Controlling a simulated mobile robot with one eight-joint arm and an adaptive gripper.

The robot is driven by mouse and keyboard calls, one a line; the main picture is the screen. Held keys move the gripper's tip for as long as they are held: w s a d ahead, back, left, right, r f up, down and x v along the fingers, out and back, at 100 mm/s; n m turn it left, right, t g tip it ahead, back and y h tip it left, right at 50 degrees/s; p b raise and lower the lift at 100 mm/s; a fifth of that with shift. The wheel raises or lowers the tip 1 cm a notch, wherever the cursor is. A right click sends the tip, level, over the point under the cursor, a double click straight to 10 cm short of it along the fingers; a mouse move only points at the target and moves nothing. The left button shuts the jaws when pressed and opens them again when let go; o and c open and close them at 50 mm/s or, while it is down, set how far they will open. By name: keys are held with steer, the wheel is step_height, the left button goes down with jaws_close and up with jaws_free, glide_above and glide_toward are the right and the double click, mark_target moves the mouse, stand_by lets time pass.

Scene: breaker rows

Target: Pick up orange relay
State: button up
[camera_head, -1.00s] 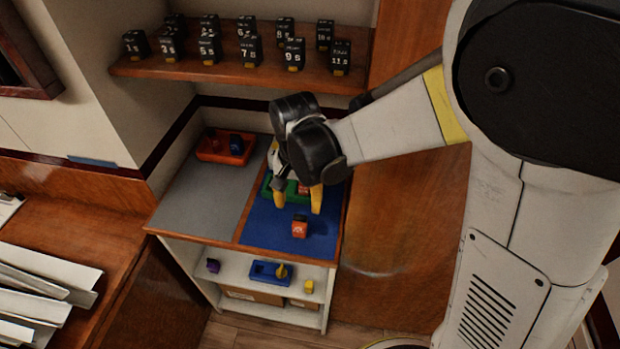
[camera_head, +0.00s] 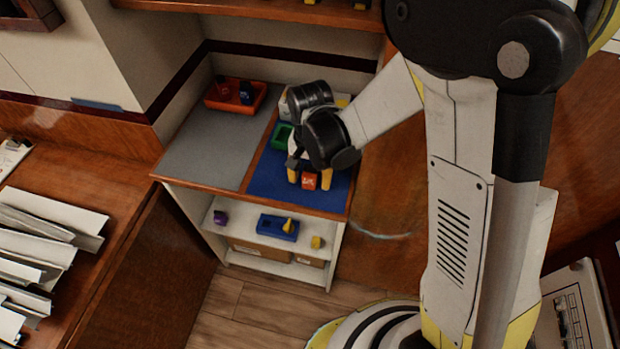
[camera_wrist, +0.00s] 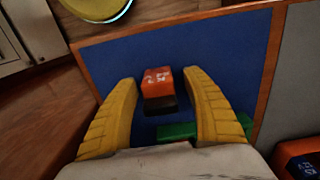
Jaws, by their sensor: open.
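The orange relay (camera_head: 309,181) is a small block with a dark base and white marks on its face. It sits on the blue mat (camera_head: 268,178) on top of the low cabinet. In the wrist view the orange relay (camera_wrist: 158,86) lies between the two yellow fingers. My gripper (camera_head: 309,180) is open, with a finger on each side of the relay and a gap showing beside it. In the wrist view my gripper (camera_wrist: 165,95) points down over the blue mat. I cannot tell how far above the mat the fingertips are.
A green tray (camera_head: 283,135) stands on the blue mat behind the relay, partly hidden by my arm. An orange tray (camera_head: 262,98) with a red and a dark blue block is at the back left. The grey mat (camera_head: 207,150) is mostly clear. A blue tray (camera_head: 266,228) is on the shelf below.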

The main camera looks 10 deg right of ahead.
mark_target(310, 167)
steer(key=shift+r, duration=0.1)
jaws_close()
steer(key=shift+r, duration=0.1)
step_height(310, 167, up, 10)
steer(key=p, duration=0.4)
steer(key=shift+r, duration=0.2)
steer(key=shift+r+p, duration=1.7)
steer(key=shift+r, duration=0.55)
